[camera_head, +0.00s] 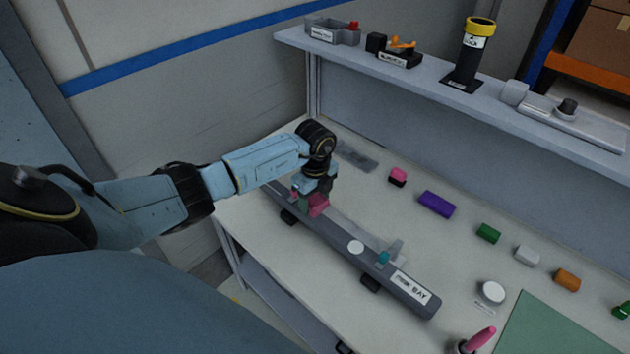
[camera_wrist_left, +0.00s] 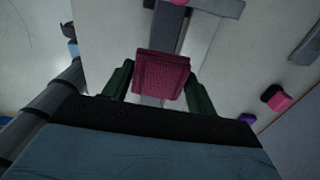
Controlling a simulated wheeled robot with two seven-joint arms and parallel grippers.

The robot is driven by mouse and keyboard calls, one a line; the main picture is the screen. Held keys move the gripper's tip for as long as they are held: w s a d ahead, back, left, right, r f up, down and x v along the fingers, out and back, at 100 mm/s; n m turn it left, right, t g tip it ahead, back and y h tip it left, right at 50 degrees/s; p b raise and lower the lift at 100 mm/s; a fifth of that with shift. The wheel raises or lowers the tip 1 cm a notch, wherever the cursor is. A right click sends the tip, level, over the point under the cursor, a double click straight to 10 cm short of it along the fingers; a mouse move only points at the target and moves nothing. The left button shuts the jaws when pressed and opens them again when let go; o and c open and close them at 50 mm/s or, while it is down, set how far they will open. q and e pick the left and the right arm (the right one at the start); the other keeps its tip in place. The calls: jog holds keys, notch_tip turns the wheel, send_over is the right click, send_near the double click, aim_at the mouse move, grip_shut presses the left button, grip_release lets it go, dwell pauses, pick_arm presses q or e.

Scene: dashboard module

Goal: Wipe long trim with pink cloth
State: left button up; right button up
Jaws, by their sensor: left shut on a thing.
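The long trim (camera_head: 332,247) is a dark grey bar lying diagonally on the white table, with a white label at its near right end. My left gripper (camera_head: 314,198) is over the far left part of the trim, pointing down. It is shut on the pink cloth (camera_head: 318,205), a folded dark pink block. In the left wrist view the pink cloth (camera_wrist_left: 161,74) sits between the green fingers, with the grey trim (camera_wrist_left: 166,22) behind it. I cannot tell whether the cloth touches the trim. My right gripper is not in view.
Pink, purple (camera_head: 436,204), green, white and orange (camera_head: 567,280) blocks lie along the back of the table. A round white piece (camera_head: 491,292) and a green mat (camera_head: 545,328) are at the right. A raised shelf (camera_head: 440,75) holds several items behind. A pink-handled tool (camera_head: 478,339) stands at the front.

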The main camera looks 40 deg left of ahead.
pick_arm(q)
jog(key=shift+r+p, duration=1.65)
jog(key=shift+r, duration=0.5)
